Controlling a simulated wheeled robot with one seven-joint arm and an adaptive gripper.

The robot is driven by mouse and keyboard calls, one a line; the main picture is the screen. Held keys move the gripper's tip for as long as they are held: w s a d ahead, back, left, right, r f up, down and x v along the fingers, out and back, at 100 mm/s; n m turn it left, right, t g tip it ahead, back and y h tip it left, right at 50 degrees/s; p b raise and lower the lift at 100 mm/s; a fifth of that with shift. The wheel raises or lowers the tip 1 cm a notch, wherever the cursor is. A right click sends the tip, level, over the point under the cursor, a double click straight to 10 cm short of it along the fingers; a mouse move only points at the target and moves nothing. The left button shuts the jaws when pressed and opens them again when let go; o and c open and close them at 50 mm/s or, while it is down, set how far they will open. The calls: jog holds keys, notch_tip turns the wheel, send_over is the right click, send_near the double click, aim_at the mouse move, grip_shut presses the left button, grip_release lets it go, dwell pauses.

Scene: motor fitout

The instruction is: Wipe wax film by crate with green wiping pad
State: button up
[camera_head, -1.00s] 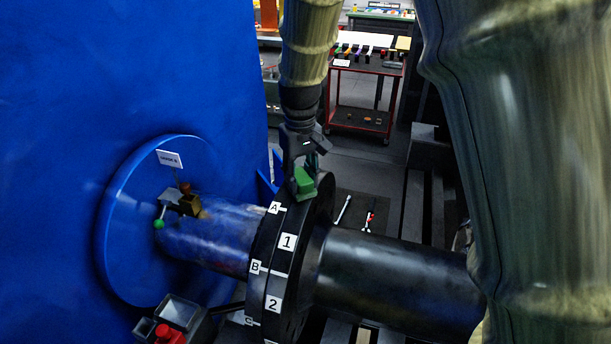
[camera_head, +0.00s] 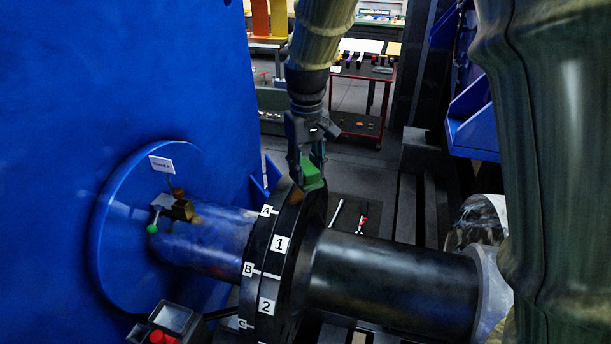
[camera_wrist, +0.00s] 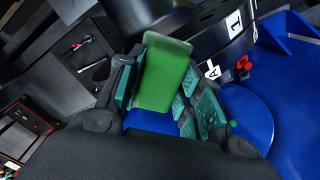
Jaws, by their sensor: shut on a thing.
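My gripper (camera_head: 309,165) is shut on the green wiping pad (camera_head: 312,176), with fingers on both sides of it. The pad is just above the top rim of the black flange (camera_head: 281,270); I cannot tell whether it touches. The pad also shows between the fingers in the wrist view (camera_wrist: 163,78). A small brownish patch (camera_head: 297,195) shows on the flange top just below the pad; I cannot tell whether it is wax film.
A big blue housing (camera_head: 110,90) fills the left. A dark shaft (camera_head: 390,280) runs right from the flange. A brass block (camera_head: 183,210) and a green-ended lever (camera_head: 153,228) sit by the housing. A red cart (camera_head: 358,125) stands behind.

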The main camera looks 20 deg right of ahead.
aim_at(307, 165)
jog(key=shift+r, duration=1.75)
jog(key=shift+f, duration=0.1)
